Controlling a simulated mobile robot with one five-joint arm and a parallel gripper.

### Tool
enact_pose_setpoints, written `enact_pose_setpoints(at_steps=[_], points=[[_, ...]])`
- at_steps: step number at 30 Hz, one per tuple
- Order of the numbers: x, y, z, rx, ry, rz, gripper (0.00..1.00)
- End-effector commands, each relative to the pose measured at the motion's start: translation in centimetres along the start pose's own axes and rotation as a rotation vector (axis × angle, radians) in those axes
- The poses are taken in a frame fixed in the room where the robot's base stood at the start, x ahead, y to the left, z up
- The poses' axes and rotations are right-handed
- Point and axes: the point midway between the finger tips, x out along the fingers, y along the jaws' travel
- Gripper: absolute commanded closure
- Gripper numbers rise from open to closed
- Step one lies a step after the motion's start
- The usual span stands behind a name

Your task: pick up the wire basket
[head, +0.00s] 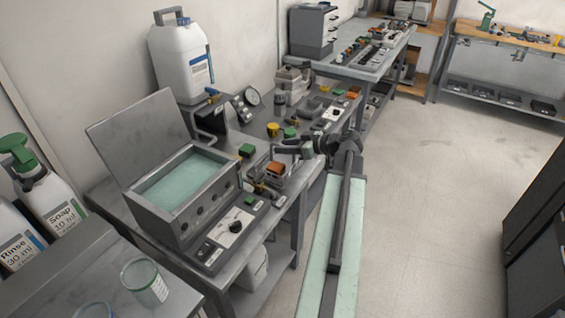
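I cannot clearly make out a wire basket in the head view. A small frame-like object (262,161) with thin rails stands on the grey bench beside the open metal bath; it may be the basket, but it is too small to be sure. An orange-topped part (276,169) sits right by it. My gripper (286,149) is at the end of my arm, reaching left over the bench just above and to the right of these parts. Its fingers are dark and small, so I cannot tell whether they are open or touching anything.
The open-lidded bath (196,212) holds pale green liquid. A control box (236,229) lies in front of it. A white jug (184,60) stands behind on a raised shelf. Soap (62,205) and rinse bottles are at left. The floor (430,200) at right is clear.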

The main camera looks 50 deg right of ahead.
Motion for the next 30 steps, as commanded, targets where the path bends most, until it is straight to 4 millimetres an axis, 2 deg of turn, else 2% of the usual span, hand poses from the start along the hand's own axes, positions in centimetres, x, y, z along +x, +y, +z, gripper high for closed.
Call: enact_pose_setpoints(at_steps=[1, 3, 4, 30], points=[[-0.01, -0.01, -0.02, 0.000, 0.000, 0.000, 0.77], [-0.01, -0.02, -0.02, 0.000, 0.000, 0.000, 0.96], [-0.01, -0.02, -0.03, 0.000, 0.000, 0.000, 1.00], [0.04, -0.08, -0.04, -0.001, 0.000, -0.002, 1.00]])
